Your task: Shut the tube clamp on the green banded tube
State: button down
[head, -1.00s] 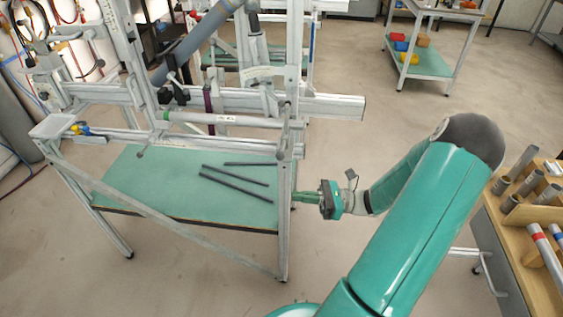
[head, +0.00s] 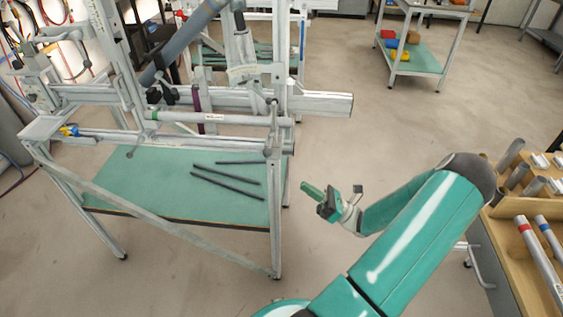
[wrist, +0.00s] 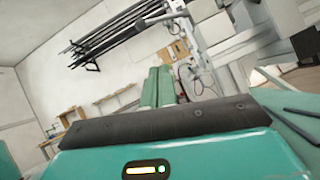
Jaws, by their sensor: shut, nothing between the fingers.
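The green banded tube (head: 185,116) is a light grey tube lying level across the front of the jig in the head view. Its green band (head: 151,114) is at its left end. An upright grey fitting (head: 273,118) is at its right end. I cannot tell which fitting is the tube clamp, nor whether it is open or shut. My gripper (head: 308,189) is shut and empty, in free air to the right of the jig's front right leg and lower in the picture than the tube. Its green fingers lie together in the wrist view (wrist: 158,88).
The jig's front right leg (head: 276,225) and a beam end (head: 340,104) stand near my gripper. Dark rods (head: 225,180) lie on the jig's green lower shelf (head: 130,180). A wooden rack of tubes (head: 510,240) is at the right.

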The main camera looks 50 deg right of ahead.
send_near(270, 146)
jog(key=w+a+f, duration=0.2)
jog(key=w+a, duration=0.1)
jog(key=w, duration=0.1)
jog(key=shift+w+r, duration=0.2)
jog(key=shift+r, duration=0.45)
jog(key=shift+w+r, duration=0.2)
jog(key=shift+r, duration=0.5)
jog(key=shift+w+r, duration=0.2)
jog(key=shift+r, duration=0.45)
